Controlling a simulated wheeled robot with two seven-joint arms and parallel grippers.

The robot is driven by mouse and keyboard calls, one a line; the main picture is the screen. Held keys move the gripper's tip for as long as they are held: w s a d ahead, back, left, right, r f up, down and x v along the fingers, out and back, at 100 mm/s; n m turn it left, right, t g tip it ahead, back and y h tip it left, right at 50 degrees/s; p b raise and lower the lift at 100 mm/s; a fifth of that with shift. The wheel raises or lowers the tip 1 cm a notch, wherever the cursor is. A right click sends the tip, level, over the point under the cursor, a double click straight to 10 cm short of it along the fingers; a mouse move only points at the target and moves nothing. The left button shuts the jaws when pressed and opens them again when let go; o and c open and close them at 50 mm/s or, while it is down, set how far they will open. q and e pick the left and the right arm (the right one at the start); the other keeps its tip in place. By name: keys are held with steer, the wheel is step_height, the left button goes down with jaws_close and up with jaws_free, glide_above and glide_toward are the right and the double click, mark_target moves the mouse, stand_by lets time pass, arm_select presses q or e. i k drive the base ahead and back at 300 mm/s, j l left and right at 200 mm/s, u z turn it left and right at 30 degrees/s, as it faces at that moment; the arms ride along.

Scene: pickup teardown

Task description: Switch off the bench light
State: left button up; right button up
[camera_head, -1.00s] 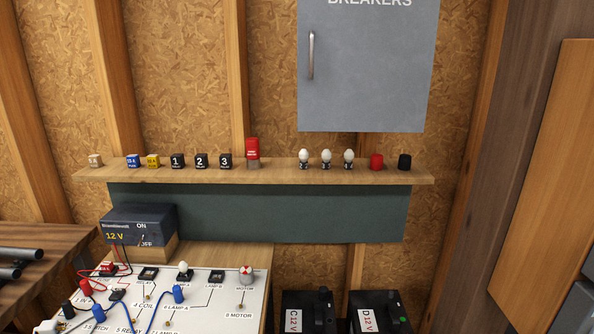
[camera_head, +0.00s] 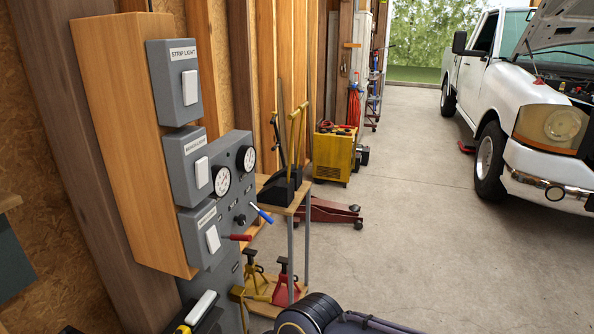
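The bench light switch (camera_head: 202,172) is a white rocker in the middle grey box of a column of switches. Its label seems to read BENCH LIGHT. The box is fixed to a wooden board (camera_head: 128,120) on the wall at the left. I cannot tell which way the rocker is tipped. Above it is the strip light switch (camera_head: 190,87). Below it is another white rocker switch (camera_head: 212,239) whose label is too small to read.
A grey gauge panel (camera_head: 238,190) with red and blue levers adjoins the switches. Jack stands (camera_head: 285,282) and a yellow machine (camera_head: 333,156) stand beyond. A white pickup (camera_head: 520,130) with its bonnet up is at the right. The concrete floor (camera_head: 420,240) between is largely clear.

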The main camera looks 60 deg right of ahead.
mark_target(202, 166)
steer(key=z, duration=1.35)
